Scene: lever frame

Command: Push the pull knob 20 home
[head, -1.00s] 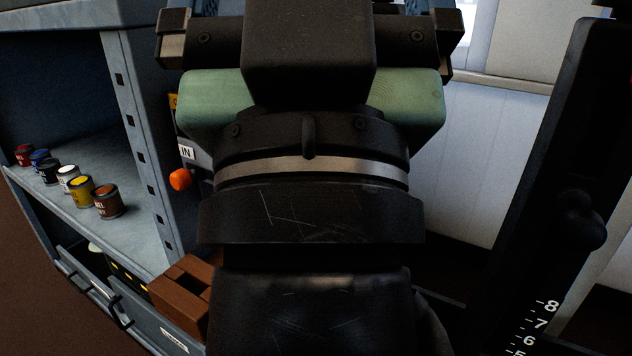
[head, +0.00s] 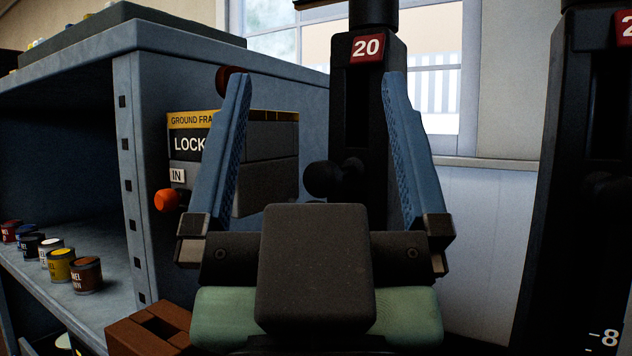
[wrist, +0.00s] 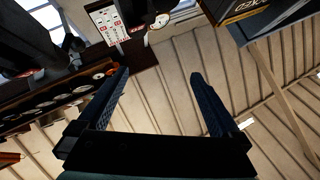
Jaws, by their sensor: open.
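The plate marked 20 (head: 366,48) is at the top of a black upright post. The round black pull knob 20 (head: 333,179) sticks out from this post, lower down. My gripper (head: 317,82) is open, with two blue fingers pointing up. In the head view the knob appears between the fingers, nearer the right one, with a gap on both sides. I cannot tell the depth between fingers and knob. In the wrist view my open gripper (wrist: 158,74) is empty against the ceiling, and I cannot make out the knob there.
A grey lock box (head: 268,150) with an orange knob (head: 166,200) and an IN label stands left, partly behind the left finger. A blue-grey shelf (head: 170,80) holds several paint tins. Another black post (head: 590,110) stands at right.

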